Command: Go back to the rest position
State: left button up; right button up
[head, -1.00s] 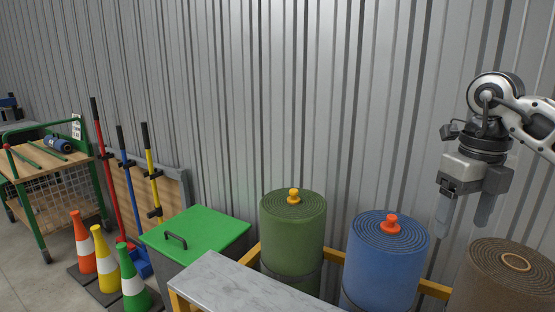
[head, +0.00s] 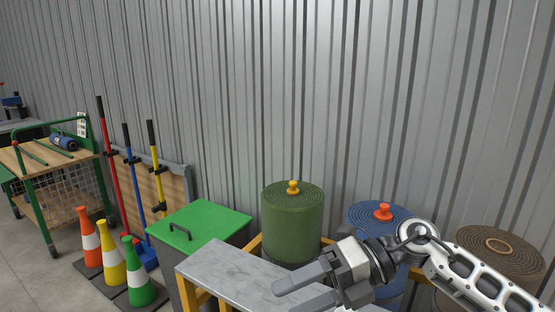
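My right gripper (head: 296,291) comes in from the lower right of the head view, over the grey-topped bench. Its two fingers point left and are spread apart, with nothing between them. The green turf roll (head: 291,225) with a yellow knob stands upright behind the bench. The blue turf roll (head: 366,216) with an orange knob stands to its right, partly hidden by my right arm. The brown turf roll (head: 514,258) with a ring-shaped hole in its top stands at the far right, its lower part behind my arm. My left gripper is not in view.
The grey bench top (head: 217,268) lies in front of the rolls. A green-lidded bin (head: 207,226) stands left of it. Traffic cones (head: 112,266), long-handled tools (head: 131,175) and a wooden cart (head: 60,165) are on the left. A corrugated wall (head: 300,90) closes the back.

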jog(key=d+f+m+t+h, duration=0.2)
jog(key=f+m+t, duration=0.35)
jog(key=m, duration=0.55)
jog(key=s+d+f+m+t+h, duration=0.1)
jog(key=d+f+m+t+h, duration=0.2)
jog(key=f+m+t, duration=0.55)
jog(key=d+f+m+t+h, duration=0.2)
jog(key=m+t, duration=0.3)
jog(key=m, duration=0.9)
jog(key=s+d+f+m+g+h, duration=0.1)
jog(key=s+d+f+m+g, duration=0.1)
jog(key=s+f, duration=0.3)
jog(key=s+d+f+m+g+h, duration=0.2)
jog(key=s+f+m+g, duration=0.1)
jog(key=s+f, duration=0.3)
jog(key=shift+s+d+f+g+h, duration=0.25)
jog(key=shift+d+f+g+h, duration=0.05)
jog(key=shift+f, duration=0.3)
